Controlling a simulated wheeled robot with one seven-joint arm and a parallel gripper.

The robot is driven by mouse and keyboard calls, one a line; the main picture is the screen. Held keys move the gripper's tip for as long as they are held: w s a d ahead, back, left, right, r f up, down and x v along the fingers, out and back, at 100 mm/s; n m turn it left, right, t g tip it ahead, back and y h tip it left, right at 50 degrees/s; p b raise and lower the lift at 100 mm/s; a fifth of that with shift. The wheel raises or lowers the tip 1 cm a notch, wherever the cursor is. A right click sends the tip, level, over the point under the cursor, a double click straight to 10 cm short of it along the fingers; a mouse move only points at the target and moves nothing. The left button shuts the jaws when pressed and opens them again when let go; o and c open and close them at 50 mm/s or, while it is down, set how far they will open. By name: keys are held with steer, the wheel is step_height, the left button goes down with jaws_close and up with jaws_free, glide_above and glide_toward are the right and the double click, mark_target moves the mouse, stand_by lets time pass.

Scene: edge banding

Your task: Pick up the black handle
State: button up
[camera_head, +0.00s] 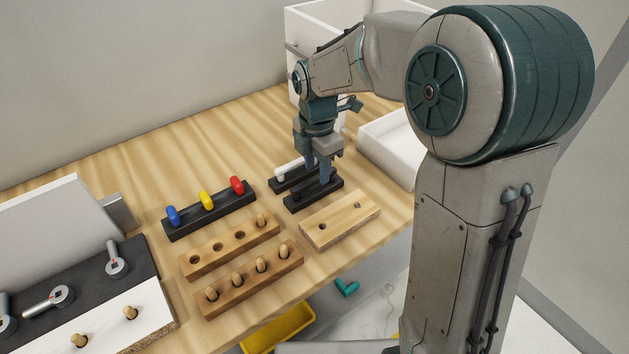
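My gripper (318,174) points down over a pair of short black blocks near the middle of the workbench. The front black block (300,201) lies directly under the fingertips. The rear black block (281,186) carries a white handle (289,170), just left of my fingers. I cannot pick out a separate black handle; a dark shape at the fingertips blends with the front block. The two fingers look slightly apart, but I cannot tell whether anything is between them.
A black rail (211,212) holds blue, yellow and red handles to the left. Wooden peg blocks (250,279) and a plain two-hole wooden block (340,219) stand nearer the front edge. A white tray (391,150) is to the right. A yellow bin (277,328) sits below the bench.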

mark_target(316, 177)
steer(key=f, duration=0.4)
steer(key=shift+w+f, duration=0.25)
steer(key=shift+f, duration=0.15)
jaws_close()
steer(key=shift+a, duration=0.1)
steer(key=shift+r, duration=0.55)
step_height(316, 177, up, 3)
steer(key=shift+f, duration=0.1)
steer(key=s+d+r+b, duration=0.1)
steer(key=s+d+r, duration=0.4)
steer(key=d, duration=0.5)
step_height(316, 177, up, 2)
steer(key=shift+s+d+r, duration=0.1)
steer(key=shift+s+d, duration=0.05)
steer(key=shift+d, duration=0.1)
